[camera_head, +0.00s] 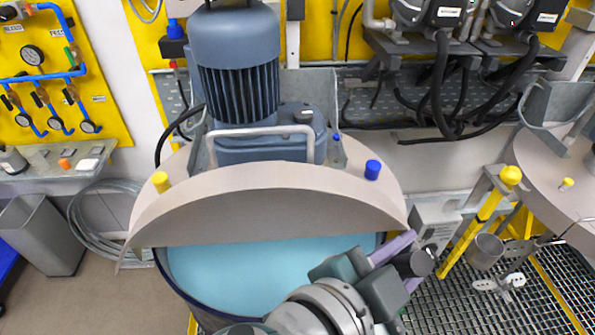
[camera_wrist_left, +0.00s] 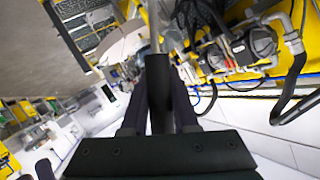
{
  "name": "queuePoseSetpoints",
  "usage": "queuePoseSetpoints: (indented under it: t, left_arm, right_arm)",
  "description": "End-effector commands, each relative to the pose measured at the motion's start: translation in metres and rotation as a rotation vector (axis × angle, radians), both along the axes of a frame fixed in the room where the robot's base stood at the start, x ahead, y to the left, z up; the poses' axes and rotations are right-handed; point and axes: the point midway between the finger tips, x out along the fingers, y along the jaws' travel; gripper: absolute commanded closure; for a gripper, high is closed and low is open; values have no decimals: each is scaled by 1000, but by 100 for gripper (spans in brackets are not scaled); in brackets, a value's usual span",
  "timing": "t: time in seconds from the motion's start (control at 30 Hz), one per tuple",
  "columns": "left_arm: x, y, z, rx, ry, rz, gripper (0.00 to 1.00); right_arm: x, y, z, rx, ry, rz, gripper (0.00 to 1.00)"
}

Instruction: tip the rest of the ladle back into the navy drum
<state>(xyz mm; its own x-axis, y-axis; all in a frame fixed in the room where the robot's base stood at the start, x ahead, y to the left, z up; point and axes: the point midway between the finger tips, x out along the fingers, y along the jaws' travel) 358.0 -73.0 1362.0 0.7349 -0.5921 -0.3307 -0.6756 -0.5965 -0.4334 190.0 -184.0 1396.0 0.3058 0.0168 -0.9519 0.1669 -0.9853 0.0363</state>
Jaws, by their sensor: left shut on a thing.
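The navy drum (camera_head: 177,285) stands at lower centre in the head view, with light blue liquid (camera_head: 255,272) in its open front half. A half lid (camera_head: 265,205) covers its back. My left gripper (camera_head: 402,263) is by the drum's right front rim, its purple fingers shut on the ladle's dark handle (camera_head: 418,263). The left wrist view shows the black handle (camera_wrist_left: 160,95) between the fingers and a thin metal rod (camera_wrist_left: 154,25) running on from it. My right gripper is not in view.
A grey motor (camera_head: 235,65) stands on the half lid, beside a yellow knob (camera_head: 160,181) and a blue knob (camera_head: 372,170). A yellow post (camera_head: 480,220) and a metal cup (camera_head: 486,251) are to the right. Another lidded vessel (camera_head: 555,170) is at far right.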

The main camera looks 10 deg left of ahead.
Motion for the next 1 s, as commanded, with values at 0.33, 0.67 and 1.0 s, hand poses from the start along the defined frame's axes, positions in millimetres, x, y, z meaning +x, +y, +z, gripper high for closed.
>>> queuePoseSetpoints:
  t: [0.33, 0.67, 1.0]
  left_arm:
    - [0, 35, -7, -111, -1, 1, 100]
    - [1, 84, -1, -279, 0, -1, 100]
    - [1, 135, -10, -447, 2, -2, 100]
  right_arm:
    - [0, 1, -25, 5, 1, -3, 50]
    - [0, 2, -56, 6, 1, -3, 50]
    - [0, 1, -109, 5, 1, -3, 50]
